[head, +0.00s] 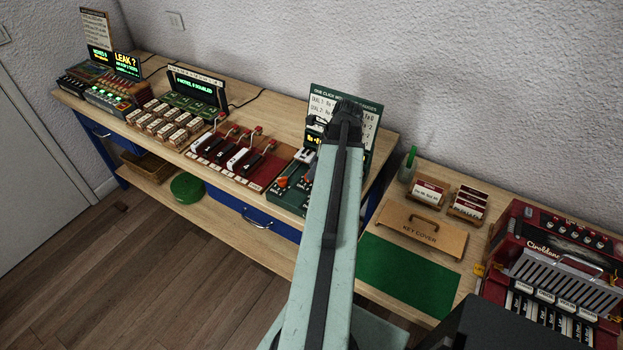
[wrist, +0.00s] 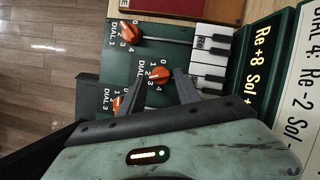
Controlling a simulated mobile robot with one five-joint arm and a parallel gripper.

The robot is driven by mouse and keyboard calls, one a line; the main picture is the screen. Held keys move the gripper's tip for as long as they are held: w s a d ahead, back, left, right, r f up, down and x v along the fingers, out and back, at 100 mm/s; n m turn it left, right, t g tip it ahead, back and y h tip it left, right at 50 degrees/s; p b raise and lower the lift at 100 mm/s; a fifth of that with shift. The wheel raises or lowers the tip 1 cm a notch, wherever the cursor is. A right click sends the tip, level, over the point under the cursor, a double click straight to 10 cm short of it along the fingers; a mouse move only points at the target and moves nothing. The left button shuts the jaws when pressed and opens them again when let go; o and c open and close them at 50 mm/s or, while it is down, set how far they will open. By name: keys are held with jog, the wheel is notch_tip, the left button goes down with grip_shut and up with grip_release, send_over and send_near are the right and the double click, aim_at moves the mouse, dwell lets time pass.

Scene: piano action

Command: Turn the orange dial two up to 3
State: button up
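The orange dial two (wrist: 160,73) shows in the wrist view on a dark green panel (wrist: 150,52), beside its label and a ring of white numbers. I cannot tell for sure which number its pointer meets. My gripper (wrist: 162,80) is open, with one dark fingertip on each side of this dial in the picture. I cannot tell whether either finger touches it. Dial one (wrist: 131,31) is above and to the left, and dial three (wrist: 120,103) is below and to the left, partly hidden. In the head view my arm covers much of the panel.
Small piano keys (wrist: 207,62) and a lit yellow text display (wrist: 255,65) lie right of the dials. A printed sign (head: 324,104) stands behind. Red lever units (head: 232,152) are to the left; a wooden key cover (head: 424,230) is to the right.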

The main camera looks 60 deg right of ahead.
jog(key=b+x, duration=0.1)
jog(key=x, duration=0.1)
jog(key=shift+f, duration=0.35)
jog(key=shift+w+r, duration=0.1)
jog(key=shift+r, duration=0.05)
jog(key=shift+c, duration=0.3)
grip_shut()
jog(key=shift+w+d+n+y, duration=0.15)
jog(key=shift+n+y, duration=0.25)
jog(key=shift+n, duration=0.6)
jog(key=n+g, duration=0.1)
jog(key=n, duration=0.2)
jog(key=shift+y, duration=0.4)
jog(key=shift+o, duration=0.3)
grip_release()
